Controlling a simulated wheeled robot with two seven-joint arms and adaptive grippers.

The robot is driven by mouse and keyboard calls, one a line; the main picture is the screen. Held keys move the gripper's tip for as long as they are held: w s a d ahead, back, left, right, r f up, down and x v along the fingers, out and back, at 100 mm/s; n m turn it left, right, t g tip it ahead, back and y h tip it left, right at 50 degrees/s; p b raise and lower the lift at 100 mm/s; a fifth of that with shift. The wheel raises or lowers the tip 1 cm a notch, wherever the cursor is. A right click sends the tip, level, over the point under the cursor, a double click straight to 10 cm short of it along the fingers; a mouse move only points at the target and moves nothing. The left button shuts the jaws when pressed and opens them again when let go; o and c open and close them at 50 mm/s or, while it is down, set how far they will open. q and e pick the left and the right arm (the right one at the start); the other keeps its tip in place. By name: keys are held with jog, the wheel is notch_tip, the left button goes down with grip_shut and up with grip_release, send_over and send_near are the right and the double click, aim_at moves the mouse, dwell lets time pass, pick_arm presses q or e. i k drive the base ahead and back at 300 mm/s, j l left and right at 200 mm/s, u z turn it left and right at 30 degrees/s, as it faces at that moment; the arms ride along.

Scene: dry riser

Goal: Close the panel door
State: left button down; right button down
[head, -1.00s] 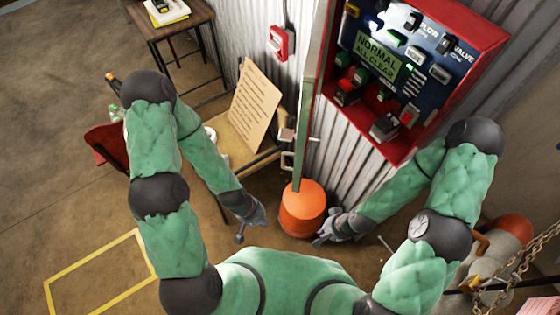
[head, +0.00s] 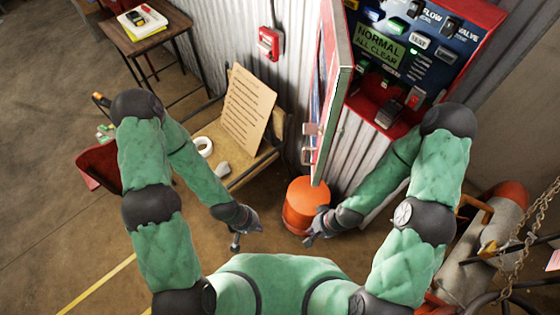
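The panel door (head: 343,95) stands wide open, seen nearly edge-on, on the left side of the red panel box (head: 466,55). A pale handle or latch (head: 312,130) sits on its left face. The box's inside shows switches, lit buttons and a green "NORMAL ALL CLEAR" label (head: 380,47). My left gripper (head: 240,240) is low, left of the orange bucket-like object, well away from the door. My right gripper (head: 312,240) is low at the front of that object, below the door. Neither gripper touches the door. Their fingers are too small to judge clearly.
The orange object (head: 301,208) stands on the floor below the door. A wooden bench (head: 262,165) with a clipboard-like sheet (head: 247,108) is at the left. A small table (head: 150,40) stands behind. Pipes and chains (head: 510,262) are at the right.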

aim_at(334, 68)
jog(key=j, duration=0.4)
jog(key=k+j+z, duration=0.1)
jog(key=j, duration=0.3)
jog(key=k+j, duration=0.15)
jog(key=j, duration=0.25)
jog(key=i+j+u, duration=0.15)
jog(key=u, duration=0.15)
jog(key=j, duration=0.1)
